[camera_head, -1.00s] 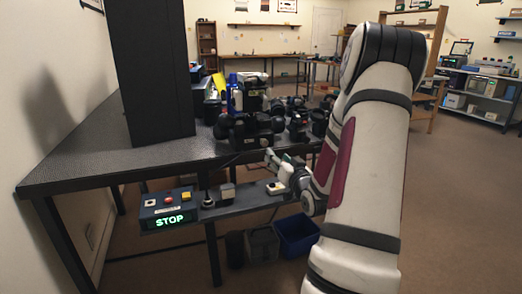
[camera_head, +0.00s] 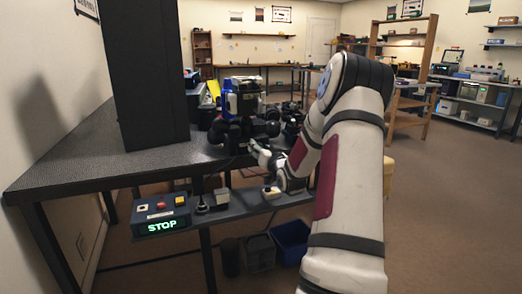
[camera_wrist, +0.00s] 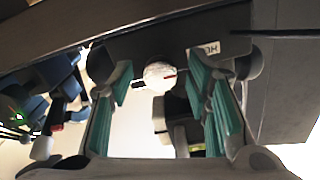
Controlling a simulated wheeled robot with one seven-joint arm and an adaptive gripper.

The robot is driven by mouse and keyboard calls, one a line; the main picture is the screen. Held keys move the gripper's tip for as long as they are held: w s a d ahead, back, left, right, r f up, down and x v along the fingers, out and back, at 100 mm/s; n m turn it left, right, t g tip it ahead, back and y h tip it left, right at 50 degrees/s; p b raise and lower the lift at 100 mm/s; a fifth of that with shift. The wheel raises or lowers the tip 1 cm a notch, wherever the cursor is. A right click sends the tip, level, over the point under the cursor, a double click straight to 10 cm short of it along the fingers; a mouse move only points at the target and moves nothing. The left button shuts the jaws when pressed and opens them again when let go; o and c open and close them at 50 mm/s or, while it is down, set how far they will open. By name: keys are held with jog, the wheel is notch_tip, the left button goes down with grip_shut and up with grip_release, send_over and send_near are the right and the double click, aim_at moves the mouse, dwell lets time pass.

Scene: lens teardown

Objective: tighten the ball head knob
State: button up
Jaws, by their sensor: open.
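In the wrist view, a round white knob (camera_wrist: 158,75) with a short red mark, apparently the ball head knob, sits on a dark body. It lies between the green-padded fingers of my gripper (camera_wrist: 164,92), towards their far ends. The fingers are open, with a gap on both sides of the knob. In the head view, my gripper (camera_head: 256,148) is at the table's front edge, close to the dark equipment (camera_head: 232,130). The knob cannot be made out in that view.
A tall black panel (camera_head: 148,75) stands on the table (camera_head: 80,162) at left. A control box (camera_head: 160,216) showing STOP and a shelf with small switches hang below the front edge. A blue bin (camera_head: 291,238) stands on the floor. A pale label (camera_wrist: 207,49) is beside the knob.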

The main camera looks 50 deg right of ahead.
jog(key=shift+c, duration=0.3)
grip_shut()
jog(key=shift+m, duration=0.3)
jog(key=shift+m+p, duration=5.1)
jog(key=shift+m, duration=3.5)
jog(key=shift+f, duration=0.1)
